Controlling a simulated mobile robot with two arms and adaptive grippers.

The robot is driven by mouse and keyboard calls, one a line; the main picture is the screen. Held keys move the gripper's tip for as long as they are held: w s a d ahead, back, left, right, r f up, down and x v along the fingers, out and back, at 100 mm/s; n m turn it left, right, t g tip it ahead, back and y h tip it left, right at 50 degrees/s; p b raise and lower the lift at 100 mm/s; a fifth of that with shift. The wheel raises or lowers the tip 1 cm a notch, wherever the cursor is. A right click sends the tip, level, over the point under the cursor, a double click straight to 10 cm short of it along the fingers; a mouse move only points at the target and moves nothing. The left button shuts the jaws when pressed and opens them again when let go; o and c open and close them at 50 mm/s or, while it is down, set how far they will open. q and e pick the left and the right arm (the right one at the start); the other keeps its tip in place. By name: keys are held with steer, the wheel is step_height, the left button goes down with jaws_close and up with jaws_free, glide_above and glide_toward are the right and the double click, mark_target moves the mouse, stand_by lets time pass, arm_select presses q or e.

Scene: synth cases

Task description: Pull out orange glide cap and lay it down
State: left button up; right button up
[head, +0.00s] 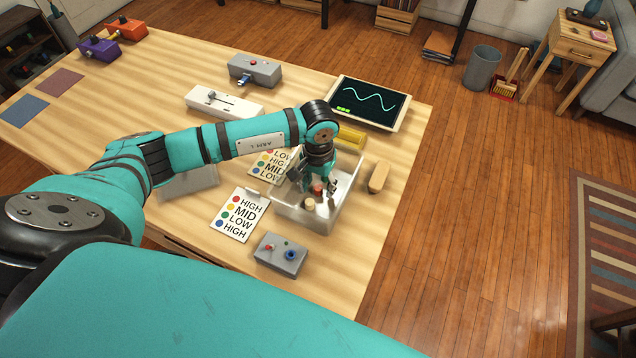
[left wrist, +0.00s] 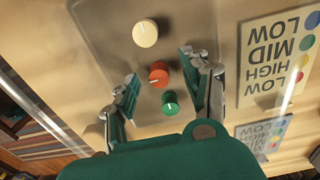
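An orange cap (head: 317,188) stands in a clear, shallow tray (head: 342,196) on the wooden table. In the left wrist view the orange cap (left wrist: 159,75) is round with a pale pointer mark. It stands between a cream cap (left wrist: 145,33) and a green cap (left wrist: 169,102). My left gripper (head: 318,182) reaches down into the tray from above. In the left wrist view my left gripper (left wrist: 160,80) is open, its fingers on either side of the orange cap with gaps showing. Whether the fingertips are level with the cap is hard to tell. My right gripper is not in view.
Label cards (head: 235,216) lie left of the tray. A wave screen (head: 368,102) and a white slider box (head: 222,101) stand behind. The table's left part has free room.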

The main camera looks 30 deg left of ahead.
arm_select(q)
steer(key=shift+r, duration=0.2)
step_height(320, 180, up, 12)
steer(key=shift+f, duration=0.15)
steer(key=shift+s+f, duration=0.1)
stand_by(0.7)
